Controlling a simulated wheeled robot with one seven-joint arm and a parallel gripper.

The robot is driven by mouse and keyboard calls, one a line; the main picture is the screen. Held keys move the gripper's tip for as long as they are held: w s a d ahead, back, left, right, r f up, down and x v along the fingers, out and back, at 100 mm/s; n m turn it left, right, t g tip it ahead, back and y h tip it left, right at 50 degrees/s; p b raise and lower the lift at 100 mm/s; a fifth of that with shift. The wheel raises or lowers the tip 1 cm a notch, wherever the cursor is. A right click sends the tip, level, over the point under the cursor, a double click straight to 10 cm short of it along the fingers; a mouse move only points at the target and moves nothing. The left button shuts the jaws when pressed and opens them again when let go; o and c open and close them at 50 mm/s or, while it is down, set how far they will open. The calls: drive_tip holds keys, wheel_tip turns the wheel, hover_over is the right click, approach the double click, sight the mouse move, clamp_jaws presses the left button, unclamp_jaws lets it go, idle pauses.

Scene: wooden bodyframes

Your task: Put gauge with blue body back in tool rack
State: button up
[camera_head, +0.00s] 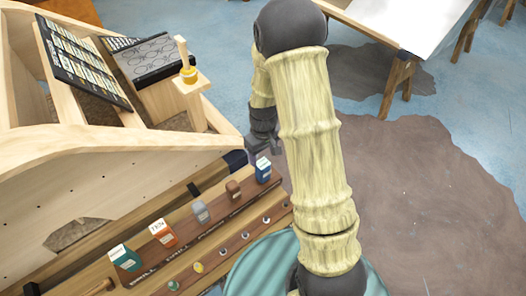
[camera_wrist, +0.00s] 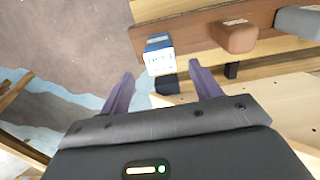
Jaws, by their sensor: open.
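The gauge with blue body (camera_head: 263,172) stands at the far right end of the brown tool rack (camera_head: 215,222), its white-labelled face showing. It appears seated in the rack, though its lower part is hard to see. In the wrist view the blue gauge (camera_wrist: 158,62) shows ahead, between the lines of the two fingers. My gripper (camera_wrist: 161,70) is open and empty, with a gap on each side of the gauge. In the head view my gripper (camera_head: 265,146) is just behind the gauge, partly hidden by my arm.
A brown block (camera_head: 233,190), a grey one (camera_head: 200,212), an orange one (camera_head: 163,233) and a teal one (camera_head: 125,258) stand along the rack. A wooden bodyframe (camera_head: 110,155) rises behind it. A white-topped table (camera_head: 400,20) stands at the back right. Floor on the right is clear.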

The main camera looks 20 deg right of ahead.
drive_tip(key=shift+r, duration=0.8)
drive_tip(key=shift+r, duration=0.2)
drive_tip(key=s+r+m+t, duration=0.2)
drive_tip(key=s+r+m, duration=0.2)
drive_tip(key=s+r, duration=0.8)
drive_tip(key=shift+s+r+m+t, duration=0.25)
drive_tip(key=shift+s+m+t, duration=0.05)
drive_tip(key=shift+s, duration=0.3)
